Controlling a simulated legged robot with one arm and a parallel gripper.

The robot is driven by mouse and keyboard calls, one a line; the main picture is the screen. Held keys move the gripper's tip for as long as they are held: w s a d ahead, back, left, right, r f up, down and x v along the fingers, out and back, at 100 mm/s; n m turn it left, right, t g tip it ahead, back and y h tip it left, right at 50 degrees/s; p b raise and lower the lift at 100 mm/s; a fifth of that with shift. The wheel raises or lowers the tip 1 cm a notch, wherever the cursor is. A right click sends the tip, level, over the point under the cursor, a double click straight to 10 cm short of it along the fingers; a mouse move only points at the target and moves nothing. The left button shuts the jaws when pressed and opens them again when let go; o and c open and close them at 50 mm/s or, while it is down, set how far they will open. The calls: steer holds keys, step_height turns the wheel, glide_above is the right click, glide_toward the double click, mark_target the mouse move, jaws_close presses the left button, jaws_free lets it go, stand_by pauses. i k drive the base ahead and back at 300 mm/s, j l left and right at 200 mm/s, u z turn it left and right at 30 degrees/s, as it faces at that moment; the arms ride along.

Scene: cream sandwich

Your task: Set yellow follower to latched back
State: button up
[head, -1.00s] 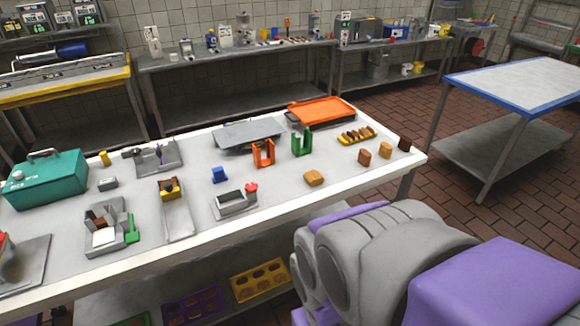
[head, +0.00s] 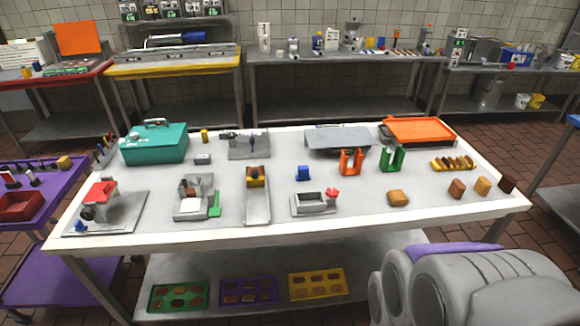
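A yellow block-like part (head: 256,182), which looks like the yellow follower, sits at the far end of a grey channel (head: 257,207) in the middle of the white-topped table. Something brown shows on or against it. Its latch is too small to make out, so I cannot tell whether it is latched. My gripper is not in view. Only a grey and purple part of my own body shows at the lower right.
On the table (head: 340,228), a grey fixture with a green tab (head: 214,205) stands left of the channel. A teal case (head: 154,143) is at the back left.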

mark_target(255, 180)
steer(key=i+j+z, duration=0.15)
steer(key=i, duration=0.4)
steer(key=i+j+z, duration=0.1)
steer(key=i, duration=0.45)
